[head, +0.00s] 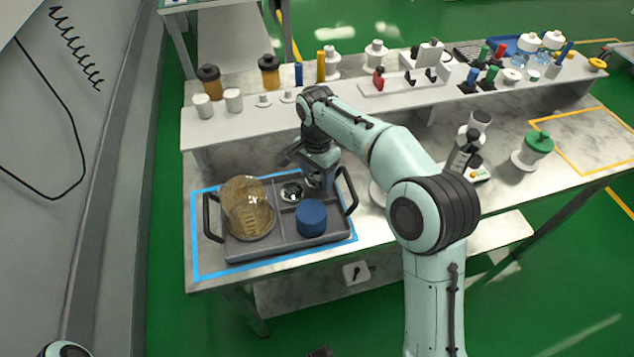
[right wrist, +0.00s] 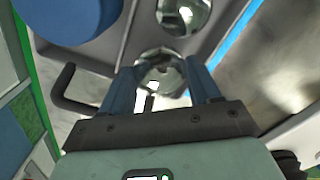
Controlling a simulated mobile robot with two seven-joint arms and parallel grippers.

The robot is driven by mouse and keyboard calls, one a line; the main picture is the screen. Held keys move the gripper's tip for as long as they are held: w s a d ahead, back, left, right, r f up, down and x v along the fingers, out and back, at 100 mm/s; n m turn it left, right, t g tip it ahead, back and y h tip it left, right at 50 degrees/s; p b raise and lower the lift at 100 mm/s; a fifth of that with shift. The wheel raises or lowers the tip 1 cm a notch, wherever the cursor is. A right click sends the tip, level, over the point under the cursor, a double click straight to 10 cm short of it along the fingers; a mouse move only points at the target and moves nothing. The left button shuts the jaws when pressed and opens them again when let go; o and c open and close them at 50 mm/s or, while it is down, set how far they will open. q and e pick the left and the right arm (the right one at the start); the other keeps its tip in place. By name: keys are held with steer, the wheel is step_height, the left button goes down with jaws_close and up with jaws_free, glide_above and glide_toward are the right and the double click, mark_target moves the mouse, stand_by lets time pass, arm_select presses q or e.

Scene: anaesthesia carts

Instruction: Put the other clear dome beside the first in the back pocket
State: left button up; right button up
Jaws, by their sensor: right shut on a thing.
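My right gripper (head: 316,178) is shut on a clear dome (right wrist: 160,76), which sits between its two blue fingers in the right wrist view. The held dome is over the right end of the grey tray's (head: 283,240) back pocket. I cannot tell whether it touches the pocket floor. The first clear dome (head: 291,192) lies in the same pocket, just left of the gripper in the head view. It also shows at the top of the right wrist view (right wrist: 184,14). The two domes are close together. My left gripper is not in view.
A blue cylinder (head: 312,218) stands in the tray's front right pocket. Amber round dishes (head: 250,215) fill the left compartment. The tray handles (head: 348,190) rise at both ends, one close to my right gripper. A raised shelf (head: 250,122) with jars runs behind the tray.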

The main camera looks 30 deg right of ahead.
mark_target(317, 182)
steer(key=shift+f, duration=1.55)
steer(key=shift+f, duration=0.15)
steer(key=o, duration=0.8)
step_height(317, 182, up, 12)
steer(key=shift+r+p, duration=0.2)
steer(key=shift+p, duration=0.95)
